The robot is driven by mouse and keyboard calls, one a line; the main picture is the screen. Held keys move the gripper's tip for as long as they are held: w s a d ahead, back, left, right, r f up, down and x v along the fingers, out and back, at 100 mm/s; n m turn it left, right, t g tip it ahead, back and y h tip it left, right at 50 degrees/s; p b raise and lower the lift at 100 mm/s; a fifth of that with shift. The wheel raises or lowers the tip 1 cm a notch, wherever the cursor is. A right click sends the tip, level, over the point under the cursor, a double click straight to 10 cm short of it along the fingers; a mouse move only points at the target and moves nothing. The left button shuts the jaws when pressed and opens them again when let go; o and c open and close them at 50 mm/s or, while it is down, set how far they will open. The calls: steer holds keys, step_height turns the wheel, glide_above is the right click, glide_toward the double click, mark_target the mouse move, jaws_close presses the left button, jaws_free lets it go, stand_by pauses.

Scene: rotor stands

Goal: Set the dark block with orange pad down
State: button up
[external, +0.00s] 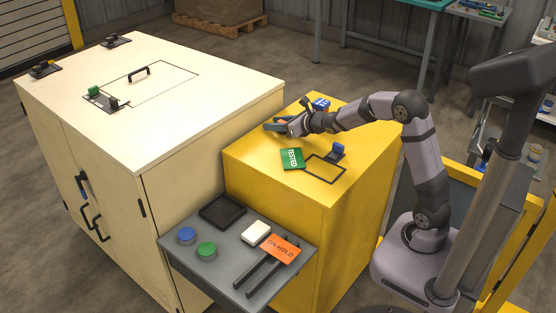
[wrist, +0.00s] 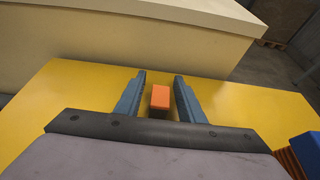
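The dark block with orange pad (wrist: 160,97) shows in the wrist view, its orange pad facing up and a dark side below. It appears to stand on the yellow cabinet top (wrist: 228,100). My gripper (wrist: 160,80) is open around it, one blue-grey finger on each side, with yellow surface visible in the gaps. In the external view my gripper (external: 274,124) is low at the far left part of the yellow top, and a bit of orange shows between its fingers. Most of the block is hidden there.
A blue object (external: 321,104) stands behind my wrist. A green TESTED card (external: 291,159), a black outlined rectangle (external: 325,169) and a blue-and-dark block (external: 338,150) are nearer. A cream cabinet (external: 215,95) adjoins on the left. A grey shelf (external: 225,268) holds an orange ON HOLD card (external: 282,248).

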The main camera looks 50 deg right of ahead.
steer(key=shift+r, duration=0.1)
steer(key=shift+r+p, duration=0.15)
steer(key=shift+p, duration=0.15)
steer(key=v, duration=1.2)
